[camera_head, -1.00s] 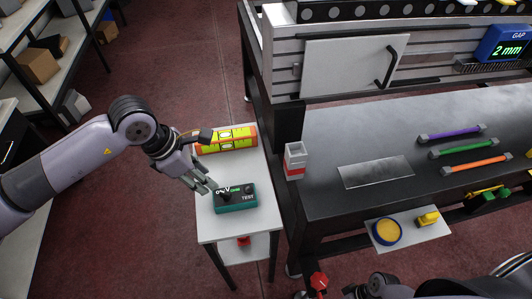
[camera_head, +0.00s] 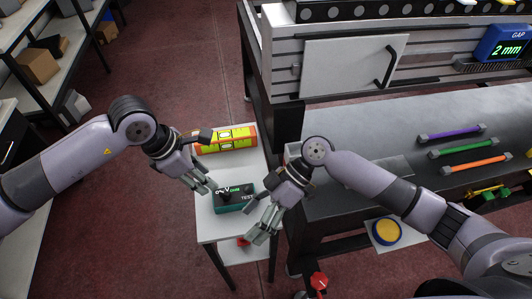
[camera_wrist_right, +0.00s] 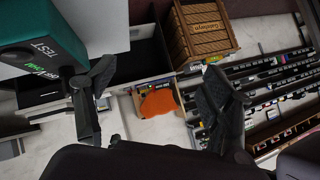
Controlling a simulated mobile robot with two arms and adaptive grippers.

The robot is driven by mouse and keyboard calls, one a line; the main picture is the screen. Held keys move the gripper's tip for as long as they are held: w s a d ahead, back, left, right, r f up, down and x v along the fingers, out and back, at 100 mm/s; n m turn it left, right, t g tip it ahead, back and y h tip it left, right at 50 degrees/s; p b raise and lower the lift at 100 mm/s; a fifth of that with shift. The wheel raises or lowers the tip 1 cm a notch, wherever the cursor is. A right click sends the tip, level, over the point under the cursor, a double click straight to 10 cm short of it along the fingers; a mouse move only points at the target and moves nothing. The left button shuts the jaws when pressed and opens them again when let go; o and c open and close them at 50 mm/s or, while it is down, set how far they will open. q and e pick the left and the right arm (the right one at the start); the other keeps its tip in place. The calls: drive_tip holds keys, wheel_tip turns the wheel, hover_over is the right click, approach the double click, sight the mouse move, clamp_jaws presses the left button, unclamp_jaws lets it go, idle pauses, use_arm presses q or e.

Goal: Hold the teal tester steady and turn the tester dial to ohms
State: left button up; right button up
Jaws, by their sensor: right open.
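The teal tester (camera_head: 236,206) lies on a small white side table, with "TEST" lettering, a small green-lit display and a dark knob (camera_head: 226,197) on its top. The dial's setting is too small to read. My left gripper (camera_head: 209,188) is at the tester's left edge; I cannot tell whether it touches or grips it. My right gripper (camera_head: 262,232) is open and empty, pointing down just right of and in front of the tester. In the right wrist view, the teal tester (camera_wrist_right: 62,30) shows at the upper left, beside one finger of the open right gripper (camera_wrist_right: 155,100).
A round yellow-and-blue item (camera_head: 386,231) sits on a low white shelf.

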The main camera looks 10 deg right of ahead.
sight(243, 194)
drive_tip(key=w+d+r+n+t+h, duration=0.2)
drive_tip(key=w+d+r+t+h, duration=0.25)
drive_tip(key=w+r, duration=0.6)
drive_tip(key=shift+g+h, duration=0.25)
drive_tip(key=shift+h, duration=0.1)
drive_tip(key=x, duration=1.7)
drive_tip(key=shift+w+d+f, duration=0.1)
drive_tip(key=shift+d+f, duration=0.15)
drive_tip(key=shift+f, duration=0.15)
drive_tip(key=shift+c, duration=0.2)
drive_tip(key=c, duration=1.4)
